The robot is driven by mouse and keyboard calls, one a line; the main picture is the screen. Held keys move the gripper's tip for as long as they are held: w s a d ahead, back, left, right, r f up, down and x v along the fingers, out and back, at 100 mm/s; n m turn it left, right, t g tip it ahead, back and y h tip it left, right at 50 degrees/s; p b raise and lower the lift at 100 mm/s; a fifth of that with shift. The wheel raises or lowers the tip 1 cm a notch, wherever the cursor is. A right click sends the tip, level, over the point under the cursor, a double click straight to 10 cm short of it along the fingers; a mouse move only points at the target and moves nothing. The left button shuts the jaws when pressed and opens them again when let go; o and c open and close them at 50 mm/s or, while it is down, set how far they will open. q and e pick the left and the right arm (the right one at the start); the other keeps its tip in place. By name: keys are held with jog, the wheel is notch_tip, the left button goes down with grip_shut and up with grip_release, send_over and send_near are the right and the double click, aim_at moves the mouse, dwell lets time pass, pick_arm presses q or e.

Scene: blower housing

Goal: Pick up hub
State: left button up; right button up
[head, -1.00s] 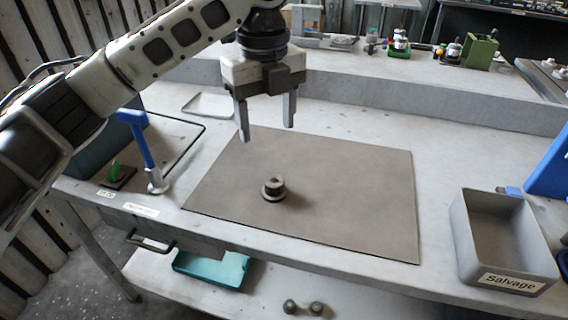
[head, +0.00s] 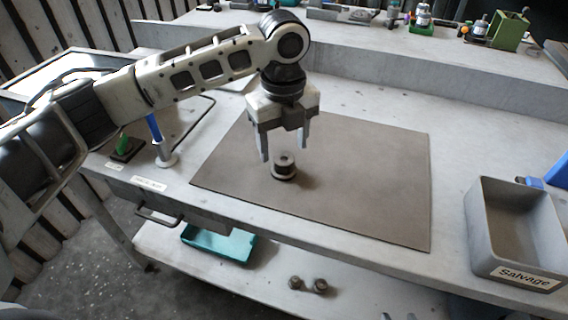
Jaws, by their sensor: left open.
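The hub (head: 284,169), a small dark flanged cylinder with a hole in its top, sits upright on the brown mat (head: 370,190) on the workbench. My left gripper (head: 285,154) points down with its two fingers apart. Its fingertips are above or just behind the hub; the exact gap in depth is hard to tell. Nothing is held between the fingers. My right gripper is not in view.
A grey bin labelled "Salvage" (head: 513,272) stands at the right. A blue-handled tool (head: 161,140) stands left of the mat. A teal tray (head: 218,243) lies on the lower shelf. The mat around the hub is clear.

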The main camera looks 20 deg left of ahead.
aim_at(284, 158)
pick_arm(q)
jog(key=shift+f, duration=1.9)
jog(key=c, duration=1.1)
jog(key=shift+r, duration=0.1)
jog(key=shift+c, duration=0.2)
